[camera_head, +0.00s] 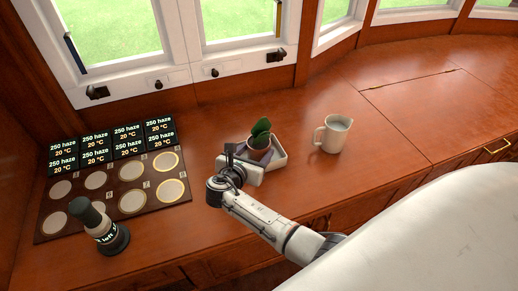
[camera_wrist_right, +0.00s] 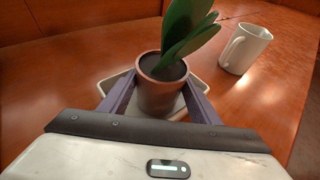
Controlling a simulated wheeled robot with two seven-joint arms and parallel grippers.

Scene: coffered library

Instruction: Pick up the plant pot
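The plant pot (camera_head: 258,154) is a small brown-red pot with dark soil and broad green leaves. It stands upright in a shallow white tray (camera_head: 279,159) on the wooden counter. In the right wrist view the pot (camera_wrist_right: 159,97) sits between the two purple-grey fingers of my right gripper (camera_wrist_right: 162,82). The fingers are spread, one on each side of the pot, and I see no clear contact. My left gripper is not in view.
A white mug (camera_head: 332,134) stands to the right of the tray. At left lies a dark board (camera_head: 112,190) with round pads and lit labels, with a black knobbed object (camera_head: 100,226) at its front edge. Windows rise behind; the counter at right is clear.

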